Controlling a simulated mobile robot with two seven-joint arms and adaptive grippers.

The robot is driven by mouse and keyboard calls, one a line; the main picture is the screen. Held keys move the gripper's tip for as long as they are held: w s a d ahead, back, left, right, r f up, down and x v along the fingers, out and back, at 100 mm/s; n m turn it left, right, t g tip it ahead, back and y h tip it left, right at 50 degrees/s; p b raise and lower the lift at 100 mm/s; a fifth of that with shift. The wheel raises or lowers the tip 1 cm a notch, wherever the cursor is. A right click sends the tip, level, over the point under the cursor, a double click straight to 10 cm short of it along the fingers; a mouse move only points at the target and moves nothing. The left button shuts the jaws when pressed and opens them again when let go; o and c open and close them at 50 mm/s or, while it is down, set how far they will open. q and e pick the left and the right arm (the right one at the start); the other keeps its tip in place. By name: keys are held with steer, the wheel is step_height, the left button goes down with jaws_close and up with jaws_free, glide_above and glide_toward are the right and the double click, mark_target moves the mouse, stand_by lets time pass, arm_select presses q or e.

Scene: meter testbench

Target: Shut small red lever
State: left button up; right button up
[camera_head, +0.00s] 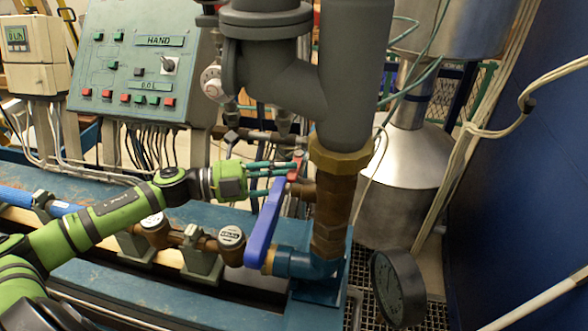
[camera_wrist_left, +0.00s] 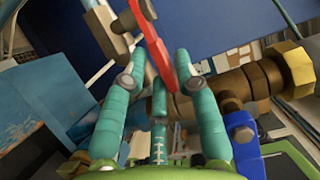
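The small red lever (camera_head: 296,166) is on the pipework just left of the brown vertical pipe. It also shows in the left wrist view (camera_wrist_left: 152,45) as a slim red bar slanting down between the fingers. My left gripper (camera_head: 280,171) reaches in from the left with its teal fingers at the lever. In the left wrist view the fingers (camera_wrist_left: 155,75) are spread apart, with the lever's lower end between them. I cannot tell whether any finger touches it. My right gripper is not in view.
A larger blue lever (camera_head: 265,222) stands close below the fingers. The brown pipe (camera_head: 332,210) and grey pipe (camera_head: 352,80) are right of the lever. A control panel (camera_head: 138,62) stands behind left. A black round gauge (camera_head: 397,287) is at front right.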

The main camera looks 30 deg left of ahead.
arm_select(q)
steer(key=shift+w+d+r+p, duration=0.15)
steer(key=shift+w+d+p, duration=0.2)
steer(key=shift+d, duration=0.25)
steer(key=shift+w+d, duration=0.15)
steer(key=shift+d, duration=0.1)
jaws_close()
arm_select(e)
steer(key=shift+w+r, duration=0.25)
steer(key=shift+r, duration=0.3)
